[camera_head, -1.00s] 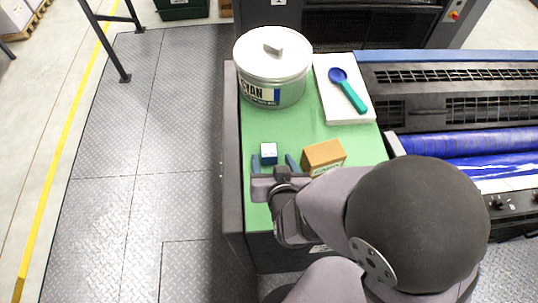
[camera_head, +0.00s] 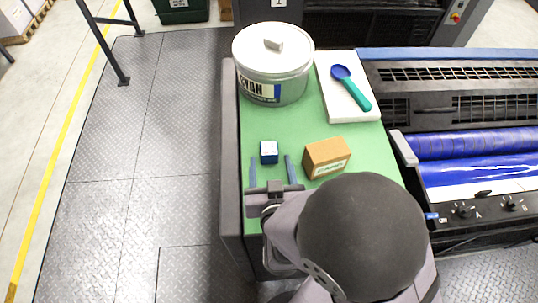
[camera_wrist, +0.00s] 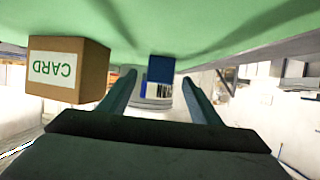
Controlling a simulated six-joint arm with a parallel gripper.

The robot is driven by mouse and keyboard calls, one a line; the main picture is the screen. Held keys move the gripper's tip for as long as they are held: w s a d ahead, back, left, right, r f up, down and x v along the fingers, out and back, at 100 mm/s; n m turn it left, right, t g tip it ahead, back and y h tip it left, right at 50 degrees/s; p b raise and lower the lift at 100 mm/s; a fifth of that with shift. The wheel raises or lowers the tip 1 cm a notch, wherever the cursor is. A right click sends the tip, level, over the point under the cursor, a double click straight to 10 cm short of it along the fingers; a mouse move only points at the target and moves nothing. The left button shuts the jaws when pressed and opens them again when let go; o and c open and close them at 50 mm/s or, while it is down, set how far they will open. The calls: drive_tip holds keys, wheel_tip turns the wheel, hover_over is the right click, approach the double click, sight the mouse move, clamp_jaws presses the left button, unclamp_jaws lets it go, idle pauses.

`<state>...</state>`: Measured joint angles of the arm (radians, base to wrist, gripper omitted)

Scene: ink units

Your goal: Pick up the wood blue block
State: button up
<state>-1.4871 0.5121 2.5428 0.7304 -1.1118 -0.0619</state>
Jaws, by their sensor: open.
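The small blue block (camera_head: 269,152) with a pale top sits on the green mat (camera_head: 290,121), left of a cardboard box. My gripper (camera_head: 271,158) is open and empty, low over the mat. Its two fingers point toward the block from the near side, with the block just beyond and between the tips. In the wrist view the blue block (camera_wrist: 161,68) appears ahead of the gap between the fingers (camera_wrist: 160,82), not touching either finger as far as I can see.
A brown box (camera_head: 326,157) marked CARD stands right of my gripper. A white pad (camera_head: 340,105) holds a blue and teal scoop (camera_head: 351,88). The printing machine's blue roller (camera_head: 470,143) lies to the right.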

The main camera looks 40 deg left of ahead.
sight(270, 157)
drive_tip(key=shift+w+a+f+b, duration=0.1)
drive_tip(key=shift+w+a+b, duration=0.15)
drive_tip(key=shift+b, duration=0.1)
drive_tip(key=shift+w+a, duration=0.15)
drive_tip(key=shift+w, duration=0.05)
drive_tip(key=shift+p+x, duration=1.2)
drive_tip(key=shift+x, duration=1.2)
drive_tip(key=shift+c, duration=0.4)
drive_tip(key=c, duration=1.1)
